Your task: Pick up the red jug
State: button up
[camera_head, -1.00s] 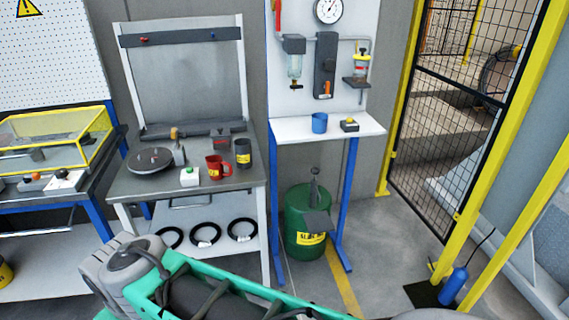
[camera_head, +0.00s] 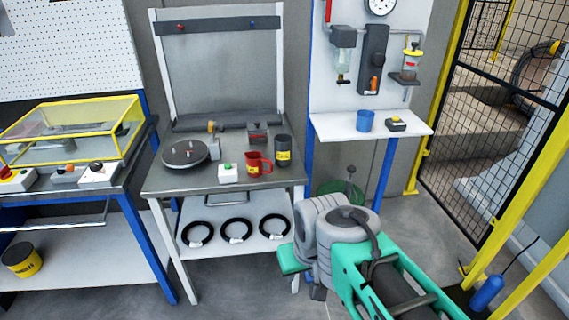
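The red jug (camera_head: 254,164) stands upright on the grey top of the workbench (camera_head: 222,180), near its front right. It has a yellow label, and its handle faces right. A dark grey cup (camera_head: 283,150) with a yellow label stands just right of it. A white box with a green button (camera_head: 228,173) sits just left of it. My arm, with grey joints and a green link, is at the lower right, apart from the jug. I cannot make out my gripper's fingers.
A round dark turntable (camera_head: 184,154) is on the bench's left. Black coils (camera_head: 236,230) lie on the lower shelf. A white wall shelf (camera_head: 345,128) holds a blue cup (camera_head: 365,121). A yellow-framed case (camera_head: 75,130) is at left. My arm partly hides a green drum (camera_head: 328,188).

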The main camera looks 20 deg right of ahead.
aim_at(260, 166)
jog(key=u, duration=0.2)
jog(key=k, duration=0.3)
jog(key=u, duration=3.35)
jog(key=i, duration=0.1)
jog(key=z, duration=2.15)
jog(key=i, duration=0.95)
jog(key=z, duration=0.65)
jog(key=i, duration=0.6)
